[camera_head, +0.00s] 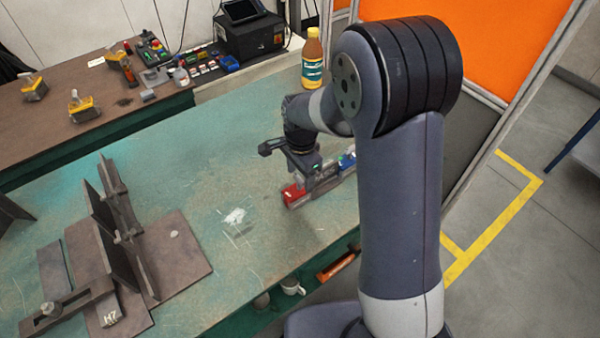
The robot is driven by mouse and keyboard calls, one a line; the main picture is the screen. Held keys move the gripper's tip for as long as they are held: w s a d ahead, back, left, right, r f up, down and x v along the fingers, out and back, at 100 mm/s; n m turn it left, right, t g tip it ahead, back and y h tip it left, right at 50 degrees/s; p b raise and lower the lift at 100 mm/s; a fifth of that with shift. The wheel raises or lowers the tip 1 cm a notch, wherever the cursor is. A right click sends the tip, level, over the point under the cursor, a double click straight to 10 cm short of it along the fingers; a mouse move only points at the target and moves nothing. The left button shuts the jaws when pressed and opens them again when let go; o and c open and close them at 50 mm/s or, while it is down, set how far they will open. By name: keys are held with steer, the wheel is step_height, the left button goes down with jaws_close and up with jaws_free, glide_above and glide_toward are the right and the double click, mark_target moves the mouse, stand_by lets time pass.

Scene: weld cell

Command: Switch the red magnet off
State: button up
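The red magnet (293,197) sits on the green table (215,170), near its front right edge. Its red end shows to the left of my gripper; the rest is partly hidden. My gripper (318,180) is low over the table, right beside or over the magnet and a grey piece with lettering. The fingertips are too small and covered to tell whether they are open or shut, or whether they touch the magnet. The magnet's switch cannot be made out.
A blue and green item (347,160) lies just right of my gripper. A yellow bottle (313,60) stands at the table's back edge. A dark steel fixture (125,255) fills the left front. The table's middle is mostly clear. An orange screen (520,35) stands behind right.

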step_height(320, 180, up, 11)
stand_by(0.7)
steer(key=shift+d+f, duration=0.1)
steer(key=shift+f, duration=0.05)
step_height(320, 180, down, 11)
steer(key=shift+r, duration=0.1)
stand_by(0.3)
steer(key=shift+n, duration=0.3)
